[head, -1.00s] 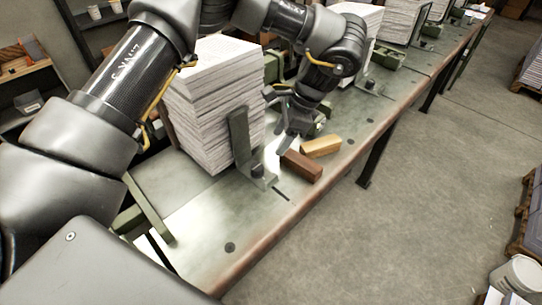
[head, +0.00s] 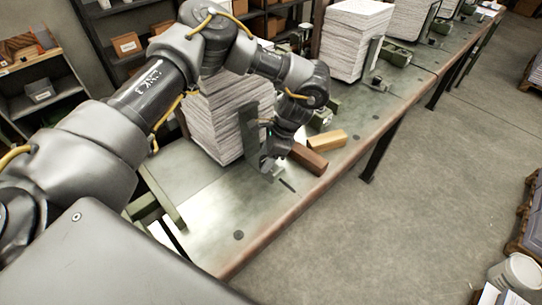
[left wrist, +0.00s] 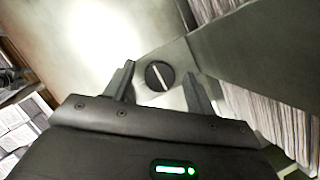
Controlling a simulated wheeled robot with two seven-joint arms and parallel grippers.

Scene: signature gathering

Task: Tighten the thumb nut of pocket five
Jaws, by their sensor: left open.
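The thumb nut (left wrist: 158,75) is a dark round knob with a pale slot-like line across its top. In the left wrist view it sits on a grey-green metal foot (left wrist: 150,97), between the two open fingers of my left gripper (left wrist: 160,84). Whether a finger touches it I cannot tell. In the head view my left gripper (head: 269,160) is down at the foot of a green upright plate (head: 249,128) and hides the nut. A tall stack of paper (head: 212,122) stands behind that plate. No pocket number is readable. My right gripper is not in view.
A dark brown block (head: 309,160) and a lighter wooden block (head: 327,140) lie on the bench (head: 215,205) just right of my left gripper. More paper stacks (head: 352,40) stand farther along. The near bench surface is mostly clear.

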